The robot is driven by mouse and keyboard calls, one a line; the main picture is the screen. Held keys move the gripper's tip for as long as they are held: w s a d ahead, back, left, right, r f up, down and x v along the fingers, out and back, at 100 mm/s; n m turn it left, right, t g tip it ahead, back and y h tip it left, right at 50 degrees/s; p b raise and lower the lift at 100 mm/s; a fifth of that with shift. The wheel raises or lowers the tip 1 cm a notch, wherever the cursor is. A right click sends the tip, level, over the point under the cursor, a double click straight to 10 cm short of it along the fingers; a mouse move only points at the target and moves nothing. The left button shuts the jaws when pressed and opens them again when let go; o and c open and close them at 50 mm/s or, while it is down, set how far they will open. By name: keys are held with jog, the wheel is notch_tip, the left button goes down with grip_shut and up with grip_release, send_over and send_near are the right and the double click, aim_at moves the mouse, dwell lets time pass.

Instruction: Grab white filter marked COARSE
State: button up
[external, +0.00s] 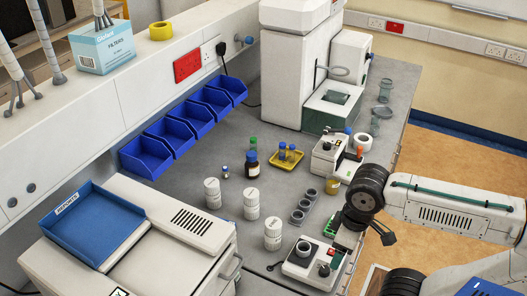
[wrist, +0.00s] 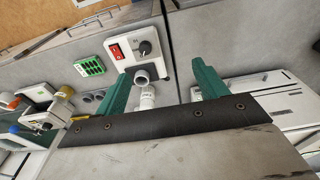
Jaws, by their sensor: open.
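Three white cylindrical filters stand upright on the grey bench in the external view: a left one (external: 212,193), a middle one (external: 251,205) and a front one (external: 272,236). Their markings are too small to read, so I cannot tell which is COARSE. In the wrist view, a white filter (wrist: 148,98) shows between and beyond the green fingers of my gripper (wrist: 160,88), partly covered by the gripper's dark edge. It looks like the front one. My gripper is open, with nothing visibly held.
A white device with a red switch (external: 313,261) stands right beside the front filter. A white machine with a blue tray (external: 95,225) is at left.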

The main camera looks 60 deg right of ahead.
jog(key=w+d+r+n+h, duration=0.2)
jog(key=w+d+n+h, duration=0.3)
jog(key=w+d, duration=0.4)
jog(key=n+t+h, duration=0.4)
jog(key=n+t, duration=0.5)
jog(key=n, duration=1.4)
send_over(215, 196)
jog(key=s+a, duration=0.1)
jog(key=a, duration=0.1)
notch_tip(215, 196, down, 3)
jog(key=f, duration=1.5)
jog(key=shift+s+d, duration=0.15)
jog(key=shift+s, duration=0.15)
jog(key=shift+f, duration=0.35)
jog(key=shift+w+d+f, duration=0.1)
jog(key=shift+w+d, duration=0.05)
jog(key=shift+x, duration=2.3)
jog(key=c, duration=1.1)
